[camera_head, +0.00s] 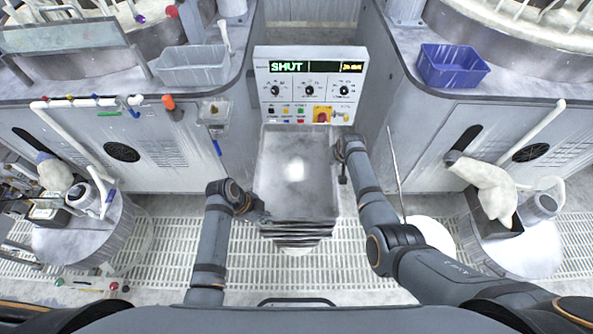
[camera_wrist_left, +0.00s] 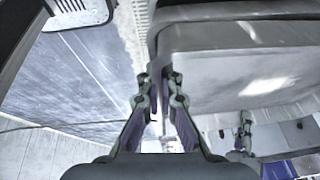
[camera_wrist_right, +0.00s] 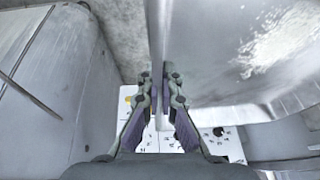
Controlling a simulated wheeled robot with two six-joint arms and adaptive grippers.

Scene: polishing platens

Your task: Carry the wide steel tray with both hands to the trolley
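The wide steel tray (camera_head: 297,170), grey and worn with a bright glint inside, is in the middle of the head view, in front of the control panel. My left gripper (camera_head: 256,211) is at its near left edge; in the left wrist view its fingers (camera_wrist_left: 160,92) close around the tray's edge (camera_wrist_left: 210,40). My right gripper (camera_head: 343,160) is at its right side; in the right wrist view its fingers (camera_wrist_right: 159,92) close on the tray wall (camera_wrist_right: 205,60). I cannot make out a trolley in these views.
Dark stepped layers (camera_head: 296,232) show just below the tray's near edge. The control panel (camera_head: 310,80) reads SHUT. Cabinets with a grey bin (camera_head: 194,66) and blue bin (camera_head: 452,66) flank the space. Round tables (camera_head: 85,240) and (camera_head: 530,250) stand at both sides. Grated floor (camera_head: 160,255) lies between.

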